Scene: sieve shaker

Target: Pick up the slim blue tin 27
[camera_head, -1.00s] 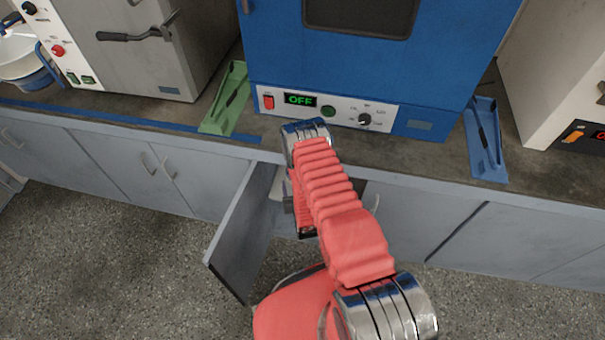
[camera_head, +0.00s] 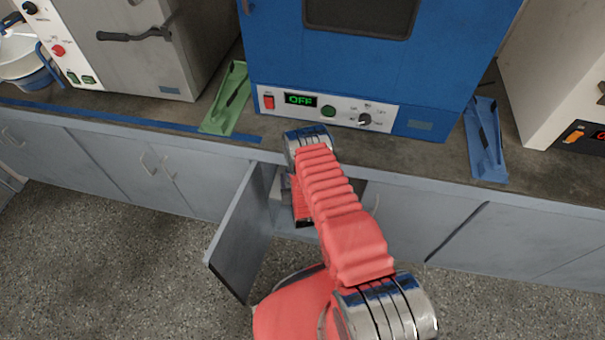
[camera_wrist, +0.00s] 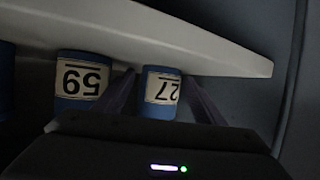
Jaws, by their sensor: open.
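The slim blue tin 27 (camera_wrist: 160,93) shows in the wrist view, with its white label upside down in the picture. My gripper (camera_wrist: 159,76) is open, with one finger on each side of tin 27. The left finger lies in the gap between it and the neighbouring blue tin 59 (camera_wrist: 82,82). I cannot tell whether either finger touches tin 27. In the head view the tins and my fingers are hidden; my arm reaches down into the open cabinet under the counter.
A pale shelf (camera_wrist: 215,58) runs along the tins' bases, at the top of the wrist picture. Another blue tin (camera_wrist: 5,80) is cut off at the left. The open cabinet door (camera_head: 240,235) stands left of my arm. The counter edge (camera_head: 420,178) is above the opening.

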